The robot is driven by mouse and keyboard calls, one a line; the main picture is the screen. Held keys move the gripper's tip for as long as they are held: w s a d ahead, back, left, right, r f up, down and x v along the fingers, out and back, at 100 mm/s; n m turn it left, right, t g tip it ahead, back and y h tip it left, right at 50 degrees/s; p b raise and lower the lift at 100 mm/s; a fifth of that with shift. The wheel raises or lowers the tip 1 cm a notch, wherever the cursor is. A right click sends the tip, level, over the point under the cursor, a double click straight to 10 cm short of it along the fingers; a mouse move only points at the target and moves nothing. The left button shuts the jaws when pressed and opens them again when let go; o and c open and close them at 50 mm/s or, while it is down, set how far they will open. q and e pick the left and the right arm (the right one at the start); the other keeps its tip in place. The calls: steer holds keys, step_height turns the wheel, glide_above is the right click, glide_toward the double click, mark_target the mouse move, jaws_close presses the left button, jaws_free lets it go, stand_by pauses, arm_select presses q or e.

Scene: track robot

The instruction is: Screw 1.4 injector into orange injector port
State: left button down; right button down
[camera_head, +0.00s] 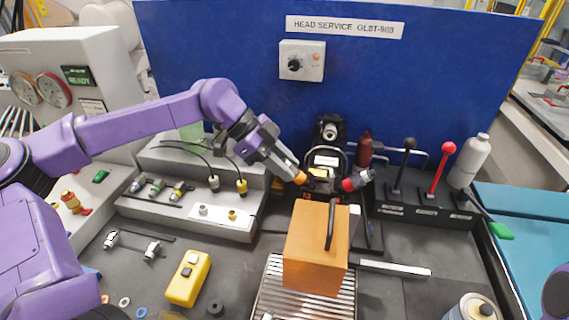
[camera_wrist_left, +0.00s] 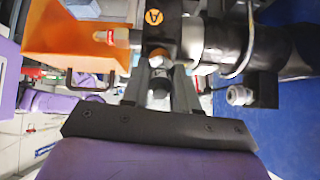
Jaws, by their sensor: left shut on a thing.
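My left gripper (camera_head: 293,172) reaches in from the left to the dark head assembly (camera_head: 323,160) in front of the blue panel. In the left wrist view its fingers (camera_wrist_left: 159,90) are shut on a small grey-and-black fitting, probably the injector (camera_wrist_left: 158,72); its size marking cannot be read. Beyond the fitting is a dark block with an orange "A" label (camera_wrist_left: 154,18), and an orange-tipped part (camera_wrist_left: 112,37) sticks out beside it. An orange part (camera_head: 301,178) shows at the fingertips in the head view. Whether the injector sits in the orange port cannot be told. My right gripper is out of view.
An orange box (camera_head: 309,247) with a dark handle stands before the assembly. A grey rack (camera_head: 190,226) with several fittings is at left. A yellow device (camera_head: 187,278) lies in front. Black and red levers (camera_head: 438,168) and a white bottle (camera_head: 470,160) stand at right.

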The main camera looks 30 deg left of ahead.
arm_select(q)
steer(key=m, duration=0.6)
steer(key=shift+f+m+b, duration=0.1)
steer(key=shift+m+b, duration=0.2)
steer(key=shift+m, duration=0.1)
steer(key=m, duration=0.4)
steer(key=shift+m, duration=0.6)
steer(key=m+b, duration=0.1)
steer(key=m, duration=1)
steer(key=shift+b, duration=0.35)
